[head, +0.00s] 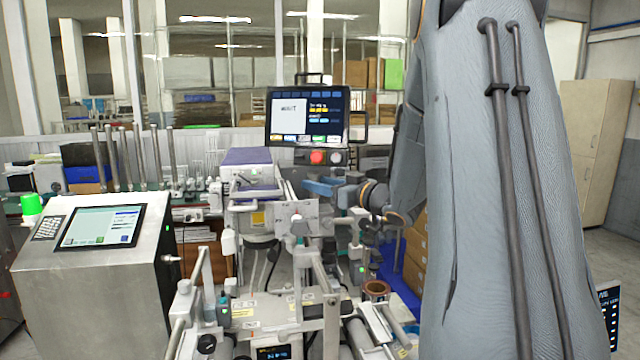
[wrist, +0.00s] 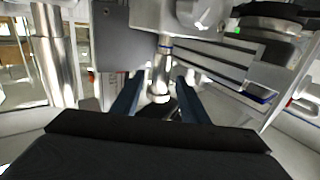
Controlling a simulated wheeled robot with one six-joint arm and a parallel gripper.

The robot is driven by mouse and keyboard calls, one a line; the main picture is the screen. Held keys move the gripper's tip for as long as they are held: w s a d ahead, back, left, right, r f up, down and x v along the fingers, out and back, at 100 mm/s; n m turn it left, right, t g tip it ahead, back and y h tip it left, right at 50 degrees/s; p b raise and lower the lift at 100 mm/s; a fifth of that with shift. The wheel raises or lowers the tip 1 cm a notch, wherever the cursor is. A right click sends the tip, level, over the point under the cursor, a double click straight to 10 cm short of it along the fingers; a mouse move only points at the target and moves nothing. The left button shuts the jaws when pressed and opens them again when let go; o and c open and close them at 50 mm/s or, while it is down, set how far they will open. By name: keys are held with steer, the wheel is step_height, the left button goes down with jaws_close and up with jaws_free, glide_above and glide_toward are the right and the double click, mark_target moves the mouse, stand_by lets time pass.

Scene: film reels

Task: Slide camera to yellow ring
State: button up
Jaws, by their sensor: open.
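My gripper (head: 318,187) is in the middle of the head view, its blue fingers pointing left towards the machine. In the wrist view my gripper (wrist: 157,88) is open, with a finger on each side of a small pale knob (wrist: 160,97) on a short rod. I cannot tell whether the fingers touch it. The rod hangs below a grey block (wrist: 195,15), perhaps the camera housing. A thin yellowish band (wrist: 165,47) circles the rod; I cannot tell whether it is the yellow ring. In the head view a pale plate with a knob (head: 297,222) sits left of and below the gripper.
A grey plate (wrist: 125,35) and a shiny vertical post (wrist: 52,55) stand left of the fingers. Slotted rails (wrist: 225,65) run along the right. In the head view a monitor (head: 308,115) stands behind the gripper, and a steel console (head: 95,285) is at left.

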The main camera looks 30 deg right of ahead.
mark_target(320, 208)
steer(key=shift+c, duration=0.2)
jaws_close()
step_height(320, 208, down, 3)
steer(key=shift+f+b, duration=0.15)
steer(key=shift+b, duration=0.5)
steer(key=shift+o, duration=0.2)
jaws_free()
steer(key=shift+s, duration=0.1)
